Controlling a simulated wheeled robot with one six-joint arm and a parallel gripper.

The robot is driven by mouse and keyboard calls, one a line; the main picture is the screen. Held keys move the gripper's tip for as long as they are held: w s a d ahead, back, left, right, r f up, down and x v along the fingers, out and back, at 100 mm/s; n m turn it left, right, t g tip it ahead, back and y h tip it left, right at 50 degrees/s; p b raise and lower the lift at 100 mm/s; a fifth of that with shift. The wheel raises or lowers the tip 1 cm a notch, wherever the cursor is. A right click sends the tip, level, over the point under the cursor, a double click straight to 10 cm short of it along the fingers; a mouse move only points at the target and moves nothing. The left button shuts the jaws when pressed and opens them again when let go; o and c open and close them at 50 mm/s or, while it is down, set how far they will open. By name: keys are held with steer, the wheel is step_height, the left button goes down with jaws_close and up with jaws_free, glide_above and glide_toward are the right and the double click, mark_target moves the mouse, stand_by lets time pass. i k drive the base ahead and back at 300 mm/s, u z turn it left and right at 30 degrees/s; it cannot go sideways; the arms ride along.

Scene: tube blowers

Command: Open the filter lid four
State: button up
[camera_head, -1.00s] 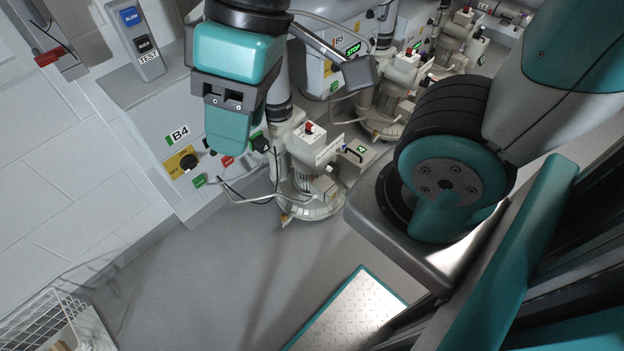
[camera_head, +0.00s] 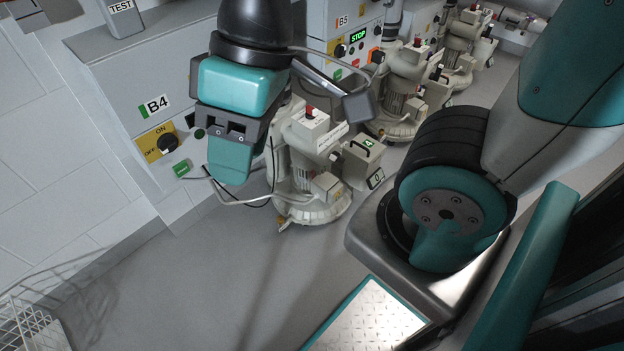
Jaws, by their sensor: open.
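The blower by the B4 panel (camera_head: 314,215) is a cream, upright machine on a round base, partly hidden by my gripper. At its right side is a pale box (camera_head: 362,170) marked "0". On the box's top is a lid (camera_head: 368,146) with a dark handle and a small green label; it looks closed. My gripper (camera_head: 234,140) is teal and dark grey, points downward and is open and empty. In the picture it hangs left of the lid, in front of the panel and the blower's left side, apart from the lid. Its fingertips are hard to make out.
The B4 panel (camera_head: 155,108) has a yellow ON/OFF switch (camera_head: 158,143). The B5 panel (camera_head: 343,25) shows a green STOP. More blowers (camera_head: 402,90) stand behind. A teal-edged tread plate (camera_head: 365,318) lies at the front. A white wire basket (camera_head: 25,325) is at lower left. Grey floor (camera_head: 200,285) is clear.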

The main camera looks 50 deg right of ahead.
mark_target(364, 151)
steer(key=k, duration=1.65)
steer(key=z, duration=1.15)
steer(key=i, duration=2.2)
steer(key=u, duration=1.15)
